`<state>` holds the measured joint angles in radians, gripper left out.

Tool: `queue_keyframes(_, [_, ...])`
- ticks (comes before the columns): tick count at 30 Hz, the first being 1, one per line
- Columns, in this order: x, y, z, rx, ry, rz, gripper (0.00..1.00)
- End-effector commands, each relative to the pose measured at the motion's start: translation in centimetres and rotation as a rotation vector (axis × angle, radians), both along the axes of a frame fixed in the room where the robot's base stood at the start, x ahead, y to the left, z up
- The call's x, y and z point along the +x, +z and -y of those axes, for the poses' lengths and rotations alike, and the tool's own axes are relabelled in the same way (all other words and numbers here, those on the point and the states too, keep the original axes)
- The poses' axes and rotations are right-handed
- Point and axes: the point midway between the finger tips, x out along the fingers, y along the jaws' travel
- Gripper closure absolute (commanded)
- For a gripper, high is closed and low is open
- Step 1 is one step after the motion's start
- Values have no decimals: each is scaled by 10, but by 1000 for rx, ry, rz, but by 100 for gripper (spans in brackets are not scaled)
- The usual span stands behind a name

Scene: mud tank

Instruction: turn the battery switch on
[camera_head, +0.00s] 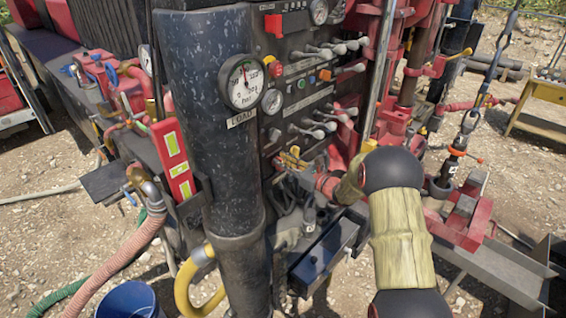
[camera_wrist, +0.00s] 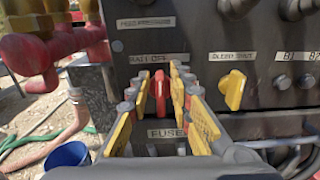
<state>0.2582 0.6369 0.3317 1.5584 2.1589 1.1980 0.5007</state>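The battery switch (camera_wrist: 160,92) is a small red upright lever on the dark panel, under a label that appears to read "BATT OFF" and above a "FUSE" label. My gripper (camera_wrist: 160,84) has yellow and grey fingers pointing at the panel, one on each side of the red lever. The fingers are apart, with narrow dark gaps between them and the lever, and I cannot see contact. In the head view my gripper (camera_head: 291,160) is low on the panel's front, where the switch cannot be made out.
A yellow knob (camera_wrist: 235,89) labelled "BLEED SHUT" is just right of the fingers. Red pipe fittings (camera_wrist: 35,50) are at the left. In the head view, several levers (camera_head: 318,128) are above my gripper, and an open dark drawer (camera_head: 325,250) is below.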

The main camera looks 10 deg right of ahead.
Motion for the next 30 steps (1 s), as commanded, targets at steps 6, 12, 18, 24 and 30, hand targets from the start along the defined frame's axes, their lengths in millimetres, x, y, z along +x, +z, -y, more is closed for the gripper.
queue_keyframes(6, [0,0,0,0,0,0,93])
queue_keyframes(12, [0,0,0,0,0,0,100])
queue_keyframes(18, [0,0,0,0,0,0,100])
queue_keyframes(24, [0,0,0,10,0,-7,100])
queue_keyframes(30, [1,1,2,63,0,-46,100])
